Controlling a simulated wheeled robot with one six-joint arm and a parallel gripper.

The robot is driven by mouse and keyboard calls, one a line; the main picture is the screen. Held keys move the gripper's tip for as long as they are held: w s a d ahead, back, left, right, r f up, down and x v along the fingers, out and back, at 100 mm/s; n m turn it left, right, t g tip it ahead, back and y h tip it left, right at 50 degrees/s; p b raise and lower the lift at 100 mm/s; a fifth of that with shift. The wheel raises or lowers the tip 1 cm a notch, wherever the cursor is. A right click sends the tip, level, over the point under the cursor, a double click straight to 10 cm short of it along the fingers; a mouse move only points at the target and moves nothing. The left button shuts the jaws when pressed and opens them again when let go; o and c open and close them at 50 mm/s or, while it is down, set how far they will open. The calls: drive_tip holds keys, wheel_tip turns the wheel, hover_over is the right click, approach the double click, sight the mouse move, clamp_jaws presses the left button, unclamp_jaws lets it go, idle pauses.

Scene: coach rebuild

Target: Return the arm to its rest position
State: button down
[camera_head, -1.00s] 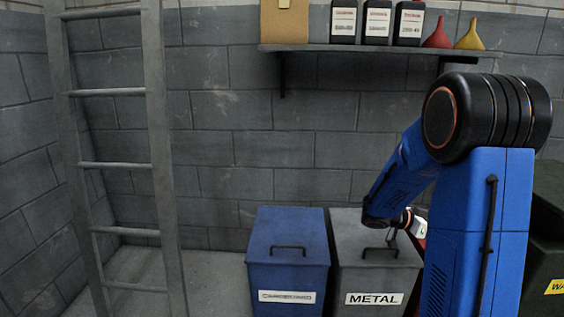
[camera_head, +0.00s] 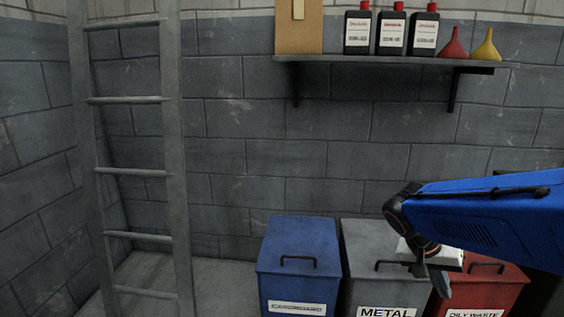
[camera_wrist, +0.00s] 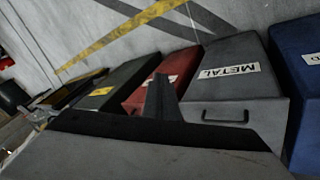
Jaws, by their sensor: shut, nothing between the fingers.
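My blue arm (camera_head: 490,215) reaches in from the right edge of the head view and lies nearly level. My gripper (camera_head: 438,280) hangs at its left end, in front of the red bin and beside the grey metal bin. It is shut and empty. In the wrist view my gripper (camera_wrist: 160,98) shows as a dark finger shape at the middle, with the bins beyond it. Its grey body fills the lower part of that view.
A blue bin (camera_head: 300,245), a grey bin labelled METAL (camera_head: 375,240) and a red bin labelled OILY WASTE (camera_head: 500,285) stand along the wall, lids closed. A shelf (camera_head: 390,60) above holds bottles (camera_head: 390,33) and funnels (camera_head: 487,46). A ladder (camera_head: 175,160) leans at left.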

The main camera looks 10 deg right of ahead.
drive_tip(key=s+a+r+n+t+y, duration=0.1)
drive_tip(key=s+a+n+t+y, duration=0.1)
drive_tip(key=a, duration=0.6)
drive_tip(key=s+a+r+n+t+y, duration=0.1)
drive_tip(key=s+a+n+t+y, duration=0.2)
drive_tip(key=a+n, duration=0.4)
drive_tip(key=shift+s+a+y, duration=0.35)
drive_tip(key=shift+s+y, duration=0.15)
drive_tip(key=shift+d, duration=0.1)
